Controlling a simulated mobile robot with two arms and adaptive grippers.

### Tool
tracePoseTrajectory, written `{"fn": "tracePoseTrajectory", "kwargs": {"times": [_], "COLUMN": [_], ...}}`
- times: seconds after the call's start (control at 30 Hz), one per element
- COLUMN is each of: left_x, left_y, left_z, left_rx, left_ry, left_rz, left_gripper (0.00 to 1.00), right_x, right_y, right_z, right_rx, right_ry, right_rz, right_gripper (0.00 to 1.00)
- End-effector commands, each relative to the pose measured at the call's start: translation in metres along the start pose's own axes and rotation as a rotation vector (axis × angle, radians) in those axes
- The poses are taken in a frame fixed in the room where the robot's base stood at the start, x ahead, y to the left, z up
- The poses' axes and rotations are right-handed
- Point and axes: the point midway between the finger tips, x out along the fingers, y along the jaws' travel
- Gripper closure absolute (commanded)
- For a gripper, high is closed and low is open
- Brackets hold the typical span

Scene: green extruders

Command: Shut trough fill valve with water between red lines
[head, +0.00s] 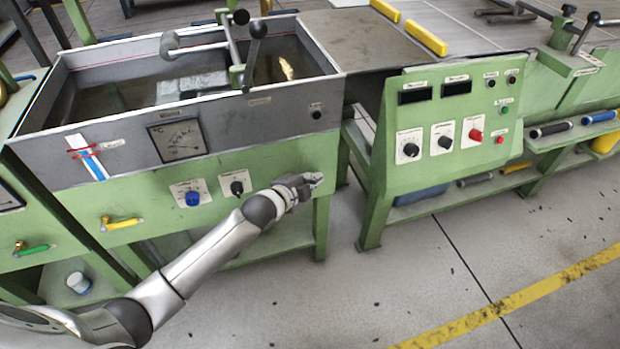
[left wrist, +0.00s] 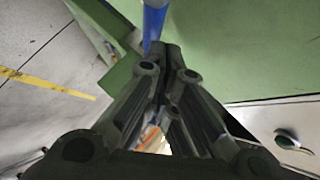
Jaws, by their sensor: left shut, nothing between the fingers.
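The grey-walled trough (head: 225,124) on a green frame holds dark water. On its front left is a white and blue level gauge (head: 93,165) with red lines across its upper part; the blue reaches up close to the lines, too small to place exactly. Below it is a valve with a yellow handle (head: 124,223); a green-handled valve (head: 35,251) is further left. The labels are unreadable. My left gripper (head: 317,180) is shut and empty in front of the green frame's right end, well right of both valves. Its closed fingers (left wrist: 165,58) fill the left wrist view's middle. My right gripper is not in view.
A blue knob (head: 193,198) and a black knob (head: 237,188) are on the frame left of my gripper. A green control console (head: 450,165) stands at right. A white cup (head: 79,283) sits on the low shelf. The floor in front is clear.

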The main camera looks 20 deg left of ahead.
Motion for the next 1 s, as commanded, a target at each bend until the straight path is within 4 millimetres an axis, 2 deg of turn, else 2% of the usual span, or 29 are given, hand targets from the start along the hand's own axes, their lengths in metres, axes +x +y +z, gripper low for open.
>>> {"fn": "tracePoseTrajectory", "kwargs": {"times": [0.03,0.17,0.63,0.8,1.0], "left_x": [-0.002,-0.011,-0.068,-0.077,-0.080], "left_y": [0.001,0.001,0.001,0.000,-0.001], "left_z": [0.001,0.001,0.002,0.002,0.001], "left_rx": [0.000,0.000,0.001,0.000,0.000], "left_ry": [0.000,0.000,-0.001,-0.002,-0.002], "left_rz": [0.000,0.001,0.000,0.000,-0.001], "left_gripper": [1.00,1.00,1.00,1.00,1.00], "right_x": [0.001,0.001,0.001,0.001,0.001], "right_y": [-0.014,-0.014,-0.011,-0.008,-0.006], "right_z": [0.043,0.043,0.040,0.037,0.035], "right_rx": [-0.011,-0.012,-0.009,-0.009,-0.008], "right_ry": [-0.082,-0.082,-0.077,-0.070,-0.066], "right_rz": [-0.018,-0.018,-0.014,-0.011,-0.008], "right_gripper": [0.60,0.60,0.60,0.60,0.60]}}
